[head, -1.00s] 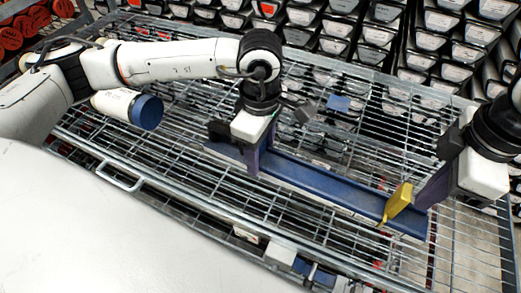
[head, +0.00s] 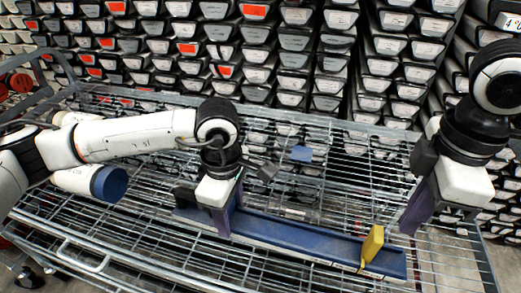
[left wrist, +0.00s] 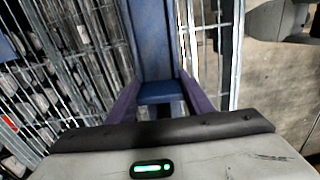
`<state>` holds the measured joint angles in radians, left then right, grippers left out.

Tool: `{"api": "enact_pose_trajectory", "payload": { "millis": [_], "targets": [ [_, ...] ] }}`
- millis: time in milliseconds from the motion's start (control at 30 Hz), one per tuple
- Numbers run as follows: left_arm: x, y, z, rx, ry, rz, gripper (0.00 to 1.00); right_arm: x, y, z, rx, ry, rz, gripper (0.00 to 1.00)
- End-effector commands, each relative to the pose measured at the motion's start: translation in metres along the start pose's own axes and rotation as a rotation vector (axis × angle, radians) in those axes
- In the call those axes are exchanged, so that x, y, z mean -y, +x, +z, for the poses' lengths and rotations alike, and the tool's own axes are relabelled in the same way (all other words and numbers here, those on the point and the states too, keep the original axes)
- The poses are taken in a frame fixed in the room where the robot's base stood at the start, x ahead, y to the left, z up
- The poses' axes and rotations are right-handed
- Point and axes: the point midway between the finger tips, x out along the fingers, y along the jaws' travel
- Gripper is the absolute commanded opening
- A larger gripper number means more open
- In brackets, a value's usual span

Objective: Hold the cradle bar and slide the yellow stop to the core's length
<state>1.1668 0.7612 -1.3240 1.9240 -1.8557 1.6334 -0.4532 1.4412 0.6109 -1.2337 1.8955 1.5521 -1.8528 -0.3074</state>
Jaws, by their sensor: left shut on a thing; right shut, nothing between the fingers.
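The blue cradle bar (head: 305,239) lies on the wire shelf of the cart, running from the middle toward the lower right in the head view. The yellow stop (head: 371,246) stands on the bar near its right end. My left gripper (head: 222,228) is shut on the bar near its left end; the left wrist view shows the bar (left wrist: 158,45) between its purple fingers. My right gripper (head: 409,228) is shut and empty, to the right of the yellow stop and apart from it. The core (head: 90,183), a white cylinder with a blue end, lies at the left behind the bar.
The wire cart shelf (head: 130,225) has raised metal rails along its edges. A small blue piece (head: 301,153) shows behind the bar. Racks of labelled core boxes (head: 290,60) fill the background. The mesh in front of the bar is clear.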

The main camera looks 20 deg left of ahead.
Motion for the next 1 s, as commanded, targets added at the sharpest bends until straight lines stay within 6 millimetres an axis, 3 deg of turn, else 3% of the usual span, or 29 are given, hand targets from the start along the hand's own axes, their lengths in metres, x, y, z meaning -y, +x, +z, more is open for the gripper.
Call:
{"api": "enact_pose_trajectory", "payload": {
  "millis": [33, 167, 567, 1000],
  "targets": [
    [-0.001, -0.001, 0.001, 0.003, 0.0, 0.003, 0.48, 0.0, 0.0, 0.0, 0.0, 0.0, 0.0, 0.0],
    [-0.001, -0.001, 0.001, 0.002, 0.0, 0.002, 0.69, 0.0, 0.0, 0.0, 0.0, 0.0, 0.0, 0.0],
    [-0.001, -0.01, 0.0, 0.001, 0.0, 0.002, 0.69, 0.0, 0.0, 0.0, 0.0, 0.0, 0.0, 0.0],
    [-0.001, -0.096, 0.001, 0.002, 0.001, 0.005, 0.69, 0.0, 0.0, 0.0, 0.0, 0.0, 0.0, 0.0]
  ]
}}
